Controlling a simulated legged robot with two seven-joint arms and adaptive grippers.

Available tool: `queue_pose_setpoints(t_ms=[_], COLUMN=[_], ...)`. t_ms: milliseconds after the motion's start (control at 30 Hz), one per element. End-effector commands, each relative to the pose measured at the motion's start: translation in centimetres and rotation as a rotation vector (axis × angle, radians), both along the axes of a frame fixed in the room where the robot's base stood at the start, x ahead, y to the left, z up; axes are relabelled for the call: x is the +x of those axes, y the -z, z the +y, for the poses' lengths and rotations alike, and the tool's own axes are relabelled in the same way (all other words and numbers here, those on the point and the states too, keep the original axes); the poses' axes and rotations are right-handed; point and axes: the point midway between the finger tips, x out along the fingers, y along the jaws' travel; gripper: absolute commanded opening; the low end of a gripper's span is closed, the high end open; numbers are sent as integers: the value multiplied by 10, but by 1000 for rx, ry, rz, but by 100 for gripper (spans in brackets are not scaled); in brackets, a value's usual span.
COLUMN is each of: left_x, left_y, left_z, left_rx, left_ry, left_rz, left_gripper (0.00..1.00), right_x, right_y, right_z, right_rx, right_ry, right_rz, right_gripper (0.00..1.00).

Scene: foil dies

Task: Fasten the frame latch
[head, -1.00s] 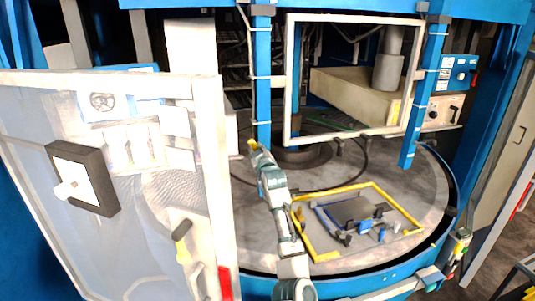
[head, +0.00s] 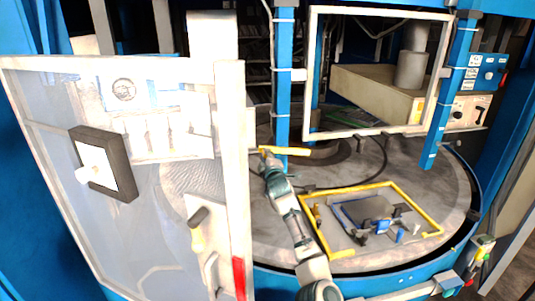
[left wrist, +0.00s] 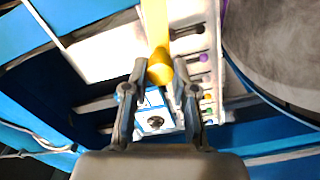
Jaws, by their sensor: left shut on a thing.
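A yellow bar-like handle (head: 290,151), perhaps the latch's lever, lies nearly level in front of a blue post, near the lower left corner of the white upright frame (head: 380,134). My left gripper (head: 268,160) is shut on the handle near its left end. In the left wrist view the rounded yellow handle (left wrist: 159,66) sits between the fingertips of the left gripper (left wrist: 160,88). I cannot tell whether the handle is joined to the frame. A yellow rectangular frame (head: 320,235) lies flat on the round grey table. My right gripper is not in view.
A clear panelled door (head: 235,150) with a white edge and a black box (head: 103,165) stands close on the left. Blue posts (head: 283,80) flank the white frame. Small blue and dark parts lie inside the yellow frame. The grey table (head: 450,205) has bare room at right.

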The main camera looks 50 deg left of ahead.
Motion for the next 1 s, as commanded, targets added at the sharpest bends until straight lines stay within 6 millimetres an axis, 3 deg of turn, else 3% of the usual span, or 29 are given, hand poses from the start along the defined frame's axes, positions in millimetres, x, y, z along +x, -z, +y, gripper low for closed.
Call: queue_pose_setpoints(t_ms=[400, 933, 967, 1000], left_x=[4, 3, 3, 3], left_y=[16, 16, 16, 16], left_z=[-2, -2, -2, -2], left_rx=[-90, -98, -97, -97], left_ry=[11, 10, 10, 9], left_rz=[-164, -185, -185, -185], left_gripper=[0, 0, 29, 39], right_x=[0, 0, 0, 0], right_y=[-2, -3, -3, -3], right_z=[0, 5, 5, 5], right_rx=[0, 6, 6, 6], right_ry=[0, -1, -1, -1], right_rz=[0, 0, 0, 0], right_gripper=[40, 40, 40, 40])
